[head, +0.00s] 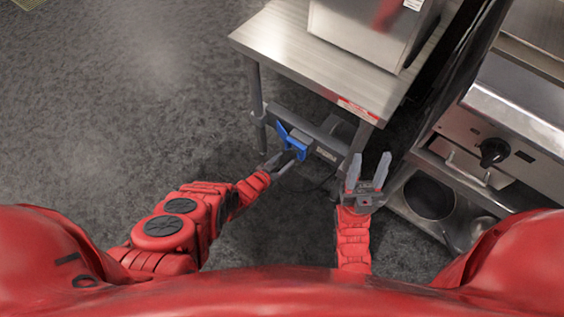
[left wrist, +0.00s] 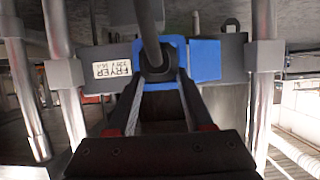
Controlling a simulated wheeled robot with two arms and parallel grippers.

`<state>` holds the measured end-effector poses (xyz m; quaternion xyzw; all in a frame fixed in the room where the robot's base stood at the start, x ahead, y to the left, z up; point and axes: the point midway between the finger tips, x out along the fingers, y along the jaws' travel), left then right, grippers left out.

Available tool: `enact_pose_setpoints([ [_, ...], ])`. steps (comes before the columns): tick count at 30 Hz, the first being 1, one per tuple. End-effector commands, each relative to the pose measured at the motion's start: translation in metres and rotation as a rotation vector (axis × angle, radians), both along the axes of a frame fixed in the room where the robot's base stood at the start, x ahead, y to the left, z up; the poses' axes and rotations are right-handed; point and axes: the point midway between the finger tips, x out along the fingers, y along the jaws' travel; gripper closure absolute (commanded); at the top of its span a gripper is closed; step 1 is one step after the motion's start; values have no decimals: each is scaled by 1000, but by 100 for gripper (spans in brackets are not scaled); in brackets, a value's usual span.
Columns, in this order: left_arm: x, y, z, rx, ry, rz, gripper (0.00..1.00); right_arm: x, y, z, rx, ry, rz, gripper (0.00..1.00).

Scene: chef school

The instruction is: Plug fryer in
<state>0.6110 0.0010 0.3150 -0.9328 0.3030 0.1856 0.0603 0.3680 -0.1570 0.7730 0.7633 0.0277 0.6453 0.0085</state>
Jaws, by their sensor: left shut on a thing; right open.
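A blue socket (head: 284,134) is fixed on a grey panel (head: 309,131) under the steel table; it also shows in the left wrist view (left wrist: 206,66). A label reading "FRYER" (left wrist: 112,68) is on the panel beside it. My left gripper (head: 284,160) is shut on a dark plug (left wrist: 158,68) with a thick cable (left wrist: 150,28) rising from it. The plug is at the blue socket's front; I cannot tell whether it is seated inside. My right gripper (head: 368,168) is open and empty, right of the panel near the table's front leg.
The steel table (head: 285,45) carries a boxy steel appliance (head: 372,30). Table legs (left wrist: 265,90) stand on both sides of the panel. A cooking unit with a black knob (head: 494,151) is at the right. The floor at left is clear.

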Motion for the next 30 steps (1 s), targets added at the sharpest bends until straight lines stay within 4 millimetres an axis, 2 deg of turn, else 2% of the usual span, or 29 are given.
enact_pose_setpoints([
  [30, 17, -12, 0, 0, -1, 1, 100, 0, 0, -11, 0, 0, 0, 50],
])
